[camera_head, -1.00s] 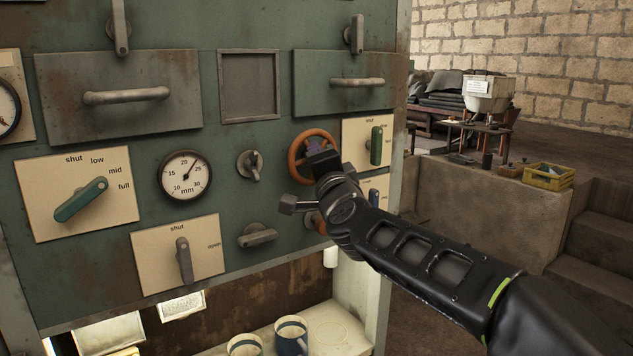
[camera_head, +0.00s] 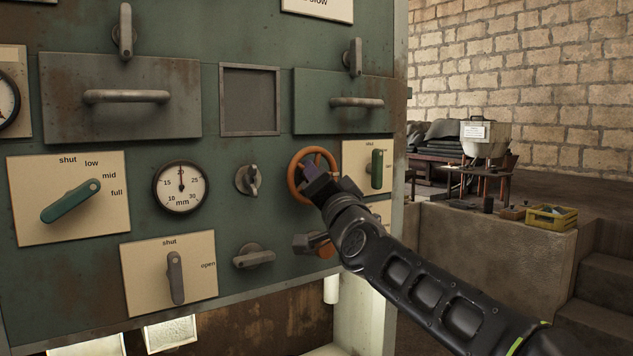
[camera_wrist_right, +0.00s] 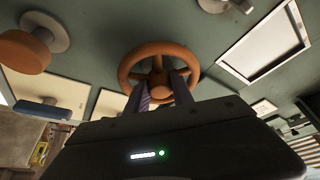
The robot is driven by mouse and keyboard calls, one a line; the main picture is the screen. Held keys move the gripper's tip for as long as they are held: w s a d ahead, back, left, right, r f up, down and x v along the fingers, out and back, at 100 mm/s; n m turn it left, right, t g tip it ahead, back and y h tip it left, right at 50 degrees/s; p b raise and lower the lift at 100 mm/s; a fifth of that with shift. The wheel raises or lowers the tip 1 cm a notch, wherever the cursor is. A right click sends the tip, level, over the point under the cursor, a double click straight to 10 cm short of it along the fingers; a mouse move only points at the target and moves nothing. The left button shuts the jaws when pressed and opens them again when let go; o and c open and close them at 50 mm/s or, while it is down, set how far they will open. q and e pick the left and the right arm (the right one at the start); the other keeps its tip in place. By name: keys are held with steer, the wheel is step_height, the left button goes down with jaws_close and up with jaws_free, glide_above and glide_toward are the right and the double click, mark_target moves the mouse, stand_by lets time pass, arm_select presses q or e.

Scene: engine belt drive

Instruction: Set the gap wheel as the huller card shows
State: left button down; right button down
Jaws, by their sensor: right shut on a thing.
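The gap wheel, an orange-brown handwheel (camera_head: 294,178), is on the green panel and also shows in the right wrist view (camera_wrist_right: 135,62). My right gripper (camera_head: 318,182) is shut on the wheel; in the right wrist view its two fingers (camera_wrist_right: 160,90) reach in at the lower rim, by a spoke. The round mm gauge (camera_head: 181,187), left of the wheel, has its needle pointing straight up, at about 20. A pale card (camera_head: 475,132) hangs on the white hopper in the background; its text is too small to read. My left gripper is out of view.
Below the gauge is a shut/open lever (camera_head: 175,278), upright toward shut. A second orange knob (camera_head: 321,244) is partly hidden beneath my right arm. A green switch (camera_head: 377,169) is right of the wheel.

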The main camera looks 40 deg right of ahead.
steer(key=shift+f, duration=0.15)
steer(key=c, duration=1.4)
jaws_free()
steer(key=shift+b+v, duration=0.4)
steer(key=shift+v, duration=3.45)
